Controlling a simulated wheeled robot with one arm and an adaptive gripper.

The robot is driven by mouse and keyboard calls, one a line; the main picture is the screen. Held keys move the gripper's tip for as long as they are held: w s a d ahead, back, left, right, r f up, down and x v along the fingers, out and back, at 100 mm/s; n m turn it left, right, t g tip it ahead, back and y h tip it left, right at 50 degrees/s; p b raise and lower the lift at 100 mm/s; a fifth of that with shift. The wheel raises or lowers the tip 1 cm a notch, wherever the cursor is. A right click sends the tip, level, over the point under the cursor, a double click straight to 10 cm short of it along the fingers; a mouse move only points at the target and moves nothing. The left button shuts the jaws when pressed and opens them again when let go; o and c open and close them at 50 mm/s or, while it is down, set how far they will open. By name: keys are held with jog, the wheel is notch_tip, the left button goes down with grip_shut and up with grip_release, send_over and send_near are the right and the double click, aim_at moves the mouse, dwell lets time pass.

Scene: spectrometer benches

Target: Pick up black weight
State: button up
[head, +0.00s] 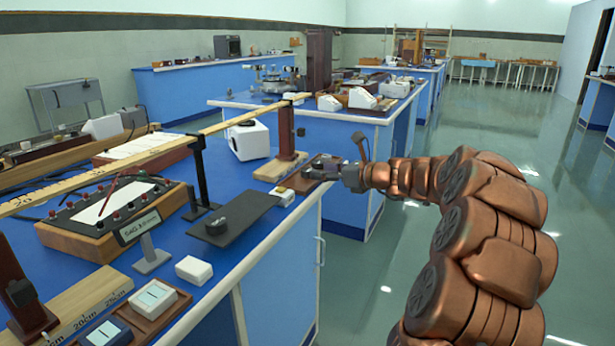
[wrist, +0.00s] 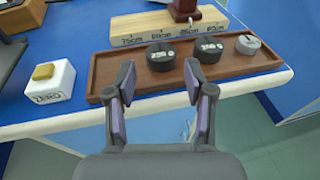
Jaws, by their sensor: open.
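In the wrist view, a wooden tray (wrist: 103,72) holds two round black weights with pale markings, one left (wrist: 161,56) and one right (wrist: 207,50). A smaller grey slotted weight (wrist: 247,44) sits at the tray's right end. My gripper (wrist: 159,88) is open and empty. Its fingers are spread at the tray's front edge, in front of the left black weight and apart from it. In the head view my gripper (head: 354,168) is at the bench's right edge beside the tray, whose contents are small and partly hidden there.
A wooden scale block (wrist: 185,25) with a red-brown post lies behind the tray. A white ZERO box (wrist: 50,82) stands left of it. Open floor (head: 480,125) lies right of the benches.

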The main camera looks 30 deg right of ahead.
aim_at(308, 173)
jog(key=b+x, duration=0.1)
jog(key=x, duration=0.3)
jog(key=shift+d+f+b, duration=0.1)
jog(key=shift+f+b, duration=0.15)
jog(key=shift+b, duration=0.15)
jog(key=shift+w+r, duration=0.1)
jog(key=shift+w, duration=0.4)
jog(key=shift+c, duration=0.4)
grip_shut()
